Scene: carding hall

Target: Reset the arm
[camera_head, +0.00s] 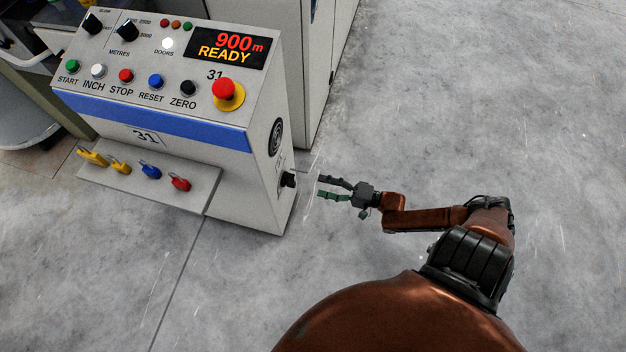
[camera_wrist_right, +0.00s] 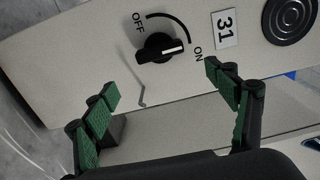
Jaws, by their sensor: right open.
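My right gripper (camera_head: 322,188) is open and empty at the right side of the console (camera_head: 250,190). Its fingers point left towards a black rotary switch (camera_head: 287,180) on that side. In the right wrist view, the two green-padded fingers (camera_wrist_right: 161,79) are spread apart below the switch (camera_wrist_right: 160,48), with a gap to it. The white mark on the switch points towards the ON end of its arc. My right arm (camera_head: 425,218) stretches out over the floor. My left gripper is not in view.
The console top has a RESET button (camera_head: 155,81), a red emergency stop (camera_head: 224,89) and a display (camera_head: 226,46) reading 900m READY. Coloured padlocks hang on a front shelf (camera_head: 190,195). A faint clear panel (camera_head: 308,190) seems to stand beside the switch. Floor at right is clear.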

